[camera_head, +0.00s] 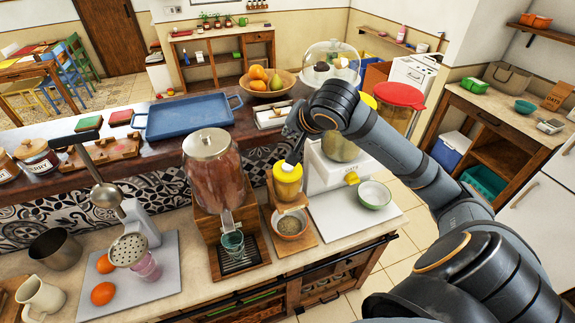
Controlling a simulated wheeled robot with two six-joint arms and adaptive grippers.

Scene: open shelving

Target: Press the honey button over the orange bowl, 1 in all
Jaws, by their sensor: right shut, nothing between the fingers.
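The honey dispenser (287,186) is a yellow container with a pale top, standing on a wooden stand in the head view. The orange bowl (302,231) sits on the stand's base below it, with grainy brownish contents. My right gripper (293,160) is shut and empty, pointing down with its fingertips at the pale button (287,169) on top of the dispenser. I cannot tell whether the tips touch the button or sit just above it. The gripper and wrist partly cover the area behind the dispenser. My left gripper is not in view.
A large drink dispenser (214,172) stands close on the left. A white appliance (330,170) and a green-rimmed bowl (374,194) are on the right. A juicer press (140,223) with oranges (103,293) stands at left. A blue tray (188,118) lies on the raised ledge behind.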

